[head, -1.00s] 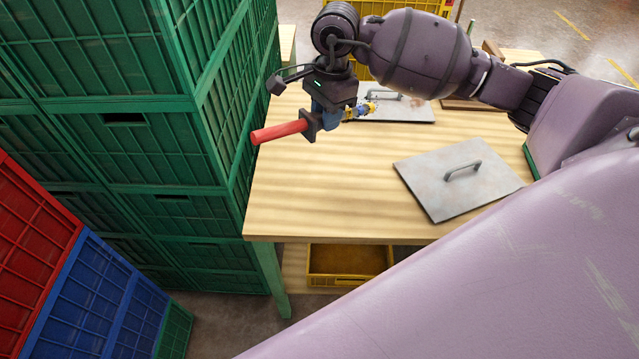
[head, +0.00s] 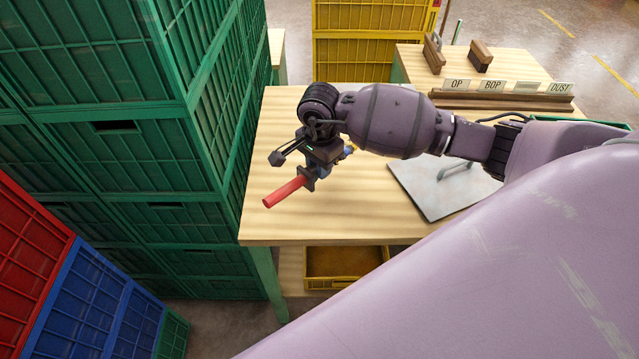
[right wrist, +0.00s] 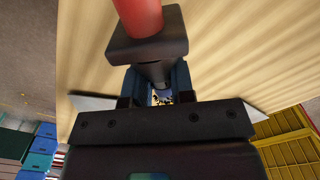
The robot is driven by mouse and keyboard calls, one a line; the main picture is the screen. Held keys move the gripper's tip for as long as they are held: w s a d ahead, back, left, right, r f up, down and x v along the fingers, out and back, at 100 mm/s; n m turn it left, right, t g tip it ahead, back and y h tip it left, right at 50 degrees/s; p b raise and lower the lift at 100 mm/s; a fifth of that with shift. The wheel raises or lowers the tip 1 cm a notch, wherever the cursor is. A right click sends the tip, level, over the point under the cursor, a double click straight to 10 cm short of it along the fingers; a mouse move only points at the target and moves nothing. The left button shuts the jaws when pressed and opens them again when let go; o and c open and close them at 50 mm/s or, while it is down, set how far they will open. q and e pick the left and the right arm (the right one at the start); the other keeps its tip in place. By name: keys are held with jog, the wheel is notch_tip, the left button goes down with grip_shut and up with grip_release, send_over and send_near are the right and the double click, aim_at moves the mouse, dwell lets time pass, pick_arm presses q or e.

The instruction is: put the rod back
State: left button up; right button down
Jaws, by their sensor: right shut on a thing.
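My right gripper (head: 312,178) is shut on the rod, whose red handle (head: 284,192) points down and left over the left part of the wooden table (head: 300,228). In the right wrist view the red handle (right wrist: 140,14) and its black collar (right wrist: 147,40) rise from between the blue fingers of the gripper (right wrist: 155,82). A speckled part shows beyond the fingers. The rod's far end is mostly hidden by my wrist. The rod appears above the tabletop; I cannot tell how high. My left gripper is not in view.
Stacked green crates (head: 160,160) stand close on the left. A grey lid (head: 432,200) with a handle lies on the table, partly behind my arm. A yellow crate (head: 345,282) sits below. Behind are labelled cards (head: 493,86), wooden blocks (head: 480,57) and yellow crates (head: 355,45).

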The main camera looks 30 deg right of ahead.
aim_at(319, 194)
jog(key=shift+f, duration=3.3)
jog(key=shift+f+b, duration=0.2)
jog(key=shift+b, duration=0.1)
jog(key=c, duration=1)
grip_release()
jog(key=shift+r, duration=0.1)
jog(key=shift+r, duration=0.25)
notch_tip(319, 194, up, 12)
jog(key=shift+f, duration=0.15)
jog(key=shift+s+f, duration=0.1)
